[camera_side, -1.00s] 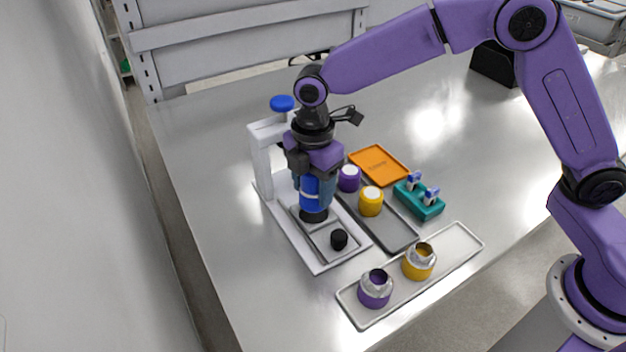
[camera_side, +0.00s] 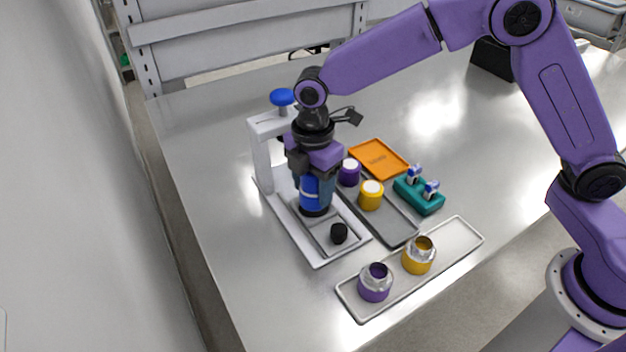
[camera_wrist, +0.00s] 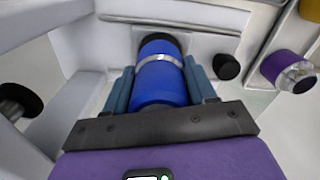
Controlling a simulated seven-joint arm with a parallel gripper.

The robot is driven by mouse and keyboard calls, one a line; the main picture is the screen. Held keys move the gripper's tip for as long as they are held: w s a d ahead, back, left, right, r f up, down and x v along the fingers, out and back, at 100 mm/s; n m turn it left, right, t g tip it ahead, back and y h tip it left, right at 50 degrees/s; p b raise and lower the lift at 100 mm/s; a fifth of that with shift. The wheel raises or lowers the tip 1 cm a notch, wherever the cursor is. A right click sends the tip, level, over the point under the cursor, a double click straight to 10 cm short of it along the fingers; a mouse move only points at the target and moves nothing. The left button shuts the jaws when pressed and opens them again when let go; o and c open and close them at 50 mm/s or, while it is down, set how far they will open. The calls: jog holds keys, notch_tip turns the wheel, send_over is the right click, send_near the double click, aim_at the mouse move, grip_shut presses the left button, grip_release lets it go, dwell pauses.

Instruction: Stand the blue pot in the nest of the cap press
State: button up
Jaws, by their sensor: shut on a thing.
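The blue pot (camera_side: 310,193) is upright between the fingers of my gripper (camera_side: 317,192), which is shut on it. It also shows in the wrist view (camera_wrist: 160,80), with a pale band around it. The cap press (camera_side: 263,160) is a white frame with a blue knob (camera_side: 282,97) on top. The pot's lower end is at the black nest (camera_side: 314,212) on the press base. Whether it rests on the nest floor is hidden.
A black knob (camera_side: 339,233) stands on the press base. A grey tray (camera_side: 398,232) with purple and yellow pots is to its right. A front tray (camera_side: 455,245) holds two open pots. A teal rack (camera_side: 420,196) and an orange tray (camera_side: 378,158) lie further right.

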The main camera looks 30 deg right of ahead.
jog(key=shift+f, duration=0.2)
dwell(0.5)
jog(key=shift+f, duration=0.4)
jog(key=shift+f, duration=0.15)
dwell(0.5)
jog(key=o, duration=1.5)
jog(key=shift+o, duration=0.2)
jog(key=shift+r, duration=4)
